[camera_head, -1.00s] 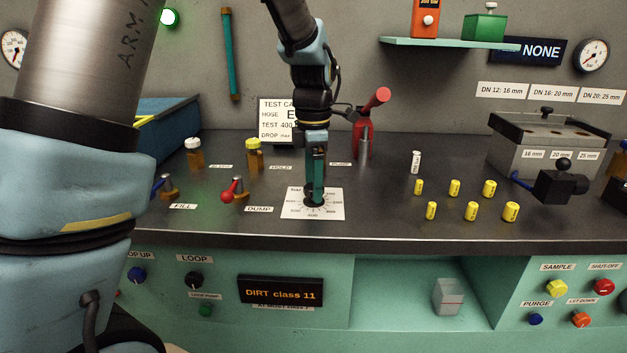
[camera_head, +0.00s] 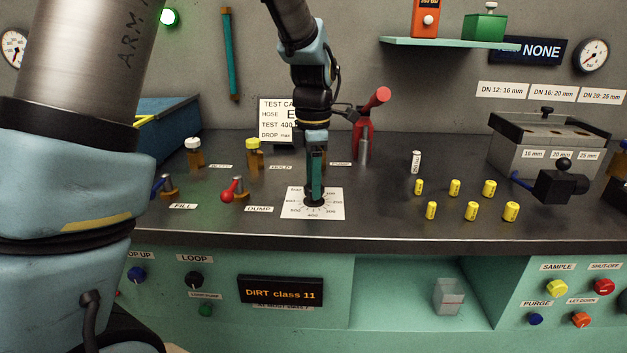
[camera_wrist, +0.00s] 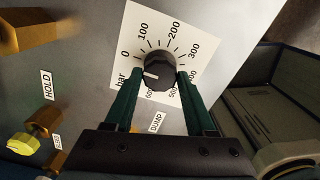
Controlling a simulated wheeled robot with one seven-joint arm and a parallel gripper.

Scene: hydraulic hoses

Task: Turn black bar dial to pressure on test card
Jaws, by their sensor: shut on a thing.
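The black bar dial (camera_head: 314,201) sits on a white scale plate (camera_head: 333,212) on the dark bench. My gripper (camera_head: 315,196) points down over it, and its two green fingers are shut on the dial's sides. In the wrist view, the dial (camera_wrist: 158,70) is between the fingertips (camera_wrist: 158,80). A short white mark shows on its lower left, but which value it points to is hard to tell. The scale there reads 0, 100, 200, 300 and on to 500 and 600, partly hidden. The test card (camera_head: 276,118) behind my arm reads TEST 400, its right side hidden.
A red pump handle (camera_head: 370,115) rises behind on the right. Several small yellow cylinders (camera_head: 454,187) stand to the right. The bench front edge is near.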

